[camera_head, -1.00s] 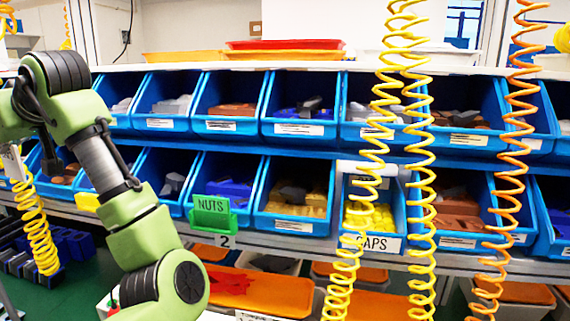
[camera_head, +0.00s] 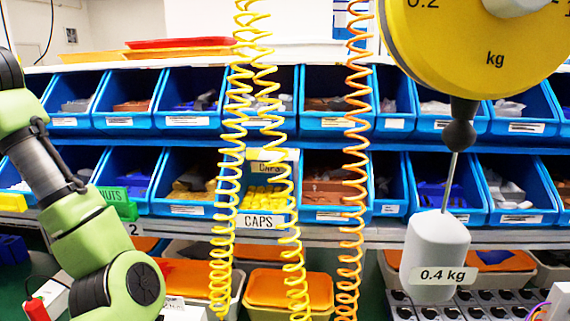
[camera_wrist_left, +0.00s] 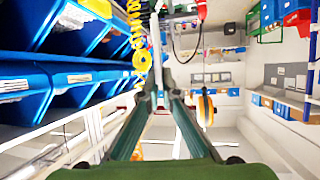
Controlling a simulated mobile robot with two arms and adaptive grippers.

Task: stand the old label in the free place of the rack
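A green NUTS label (camera_head: 118,203) stands on the front of the lower shelf in the head view. A white CAPS label (camera_head: 258,221) is below the bin of yellow caps (camera_head: 262,192), and a smaller Caps label (camera_head: 268,167) is higher on that bin, partly behind a coil. I cannot tell which label is old. No free rack place is clearly visible. My left arm (camera_head: 85,235) runs down at the left; its gripper is outside the head view. In the wrist view my left gripper (camera_wrist_left: 161,90) has its fingers close together; a pale strip shows between or behind them, unclear which.
Two rows of blue bins (camera_head: 335,180) fill the back. Yellow coil hoses (camera_head: 228,200) and an orange one (camera_head: 353,150) hang in front. A yellow dial scale (camera_head: 475,40) hangs at the right with a 0.4 kg weight (camera_head: 436,250). Orange trays (camera_head: 275,290) are below.

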